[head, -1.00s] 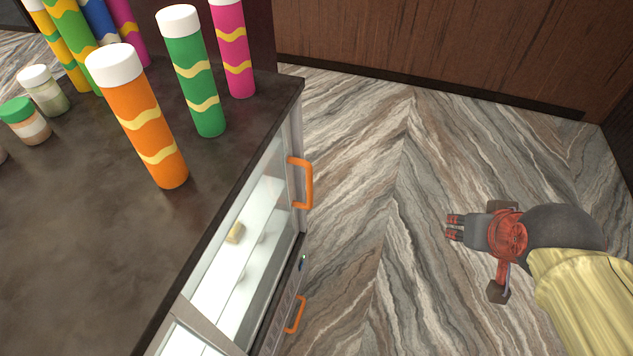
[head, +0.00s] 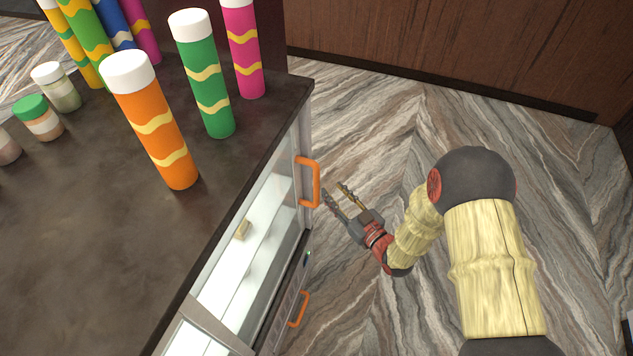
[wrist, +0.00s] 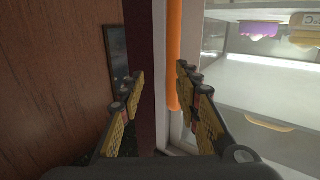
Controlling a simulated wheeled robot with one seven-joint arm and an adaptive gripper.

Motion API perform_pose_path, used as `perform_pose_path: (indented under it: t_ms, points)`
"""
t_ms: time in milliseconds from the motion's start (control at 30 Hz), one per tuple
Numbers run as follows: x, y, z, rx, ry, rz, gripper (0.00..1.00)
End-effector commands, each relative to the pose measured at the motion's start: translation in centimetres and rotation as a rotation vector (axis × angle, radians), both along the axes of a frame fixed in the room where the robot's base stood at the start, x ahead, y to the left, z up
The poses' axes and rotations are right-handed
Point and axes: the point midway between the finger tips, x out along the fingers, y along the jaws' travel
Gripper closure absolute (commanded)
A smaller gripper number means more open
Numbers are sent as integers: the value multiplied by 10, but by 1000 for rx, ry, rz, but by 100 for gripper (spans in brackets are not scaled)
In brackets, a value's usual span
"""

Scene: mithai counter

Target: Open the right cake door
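The right cake door (head: 281,192) is a glass door in a light frame on the front of the counter case, and it looks shut. Its upright orange handle (head: 315,182) is near the far end of the case. My gripper (head: 337,191) is just right of this handle, fingers pointing at it, open and empty. In the wrist view the orange handle (wrist: 174,55) runs upright between my open fingers (wrist: 158,85), beyond their tips and closer to the right finger. I cannot tell whether the fingers touch it.
Lit shelves (wrist: 265,85) with a few sweets show behind the glass. A second orange handle (head: 299,309) is lower on the case. Orange (head: 152,125) and green (head: 205,80) tubes stand on the dark countertop (head: 80,240). Marble floor (head: 550,190) to the right is clear.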

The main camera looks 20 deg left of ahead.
Motion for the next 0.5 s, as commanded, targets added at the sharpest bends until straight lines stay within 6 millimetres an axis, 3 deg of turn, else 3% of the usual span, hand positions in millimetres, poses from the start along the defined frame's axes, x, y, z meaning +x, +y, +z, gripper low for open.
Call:
perform_pose_path:
  t_ms: [167,500]
  points:
    - [-16,10,-9,59,-12,37,67]
    - [12,48,-9,62,-16,40,67]
